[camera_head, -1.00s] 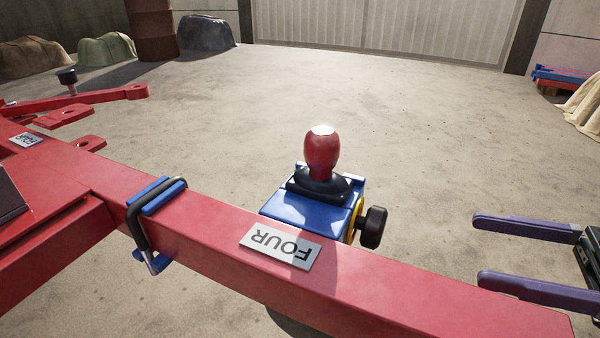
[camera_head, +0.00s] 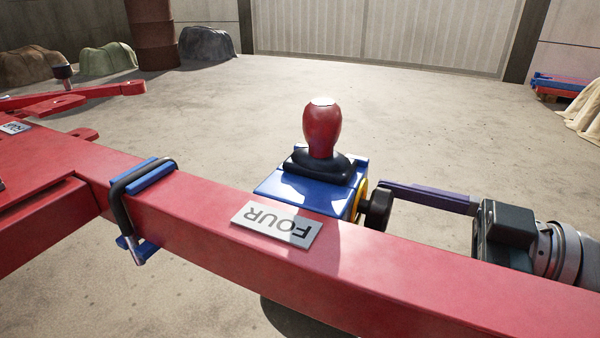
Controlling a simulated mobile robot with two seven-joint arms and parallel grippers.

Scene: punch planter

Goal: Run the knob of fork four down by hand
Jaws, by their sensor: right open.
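A red beam (camera_head: 420,268) carries an upside-down plate (camera_head: 277,224) reading FOUR. Behind it a blue block (camera_head: 300,194) bears an upright red bulb-shaped handle (camera_head: 322,130) on a black boot. A black side knob (camera_head: 379,208) with a yellow collar (camera_head: 361,194) sits at the block's right face, partly behind the beam. My right gripper (camera_head: 386,199) is open and reaches in from the right, behind the beam. One purple finger shows, its tip at the side knob; I cannot tell if it touches. The other finger is hidden. My left gripper is not in view.
A black handle with a blue clamp (camera_head: 143,205) wraps the beam left of the plate. Another red arm (camera_head: 75,97) lies at the far left. Rocks, a barrel (camera_head: 152,35) and a covered heap (camera_head: 585,112) stand farther back. The middle floor is clear.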

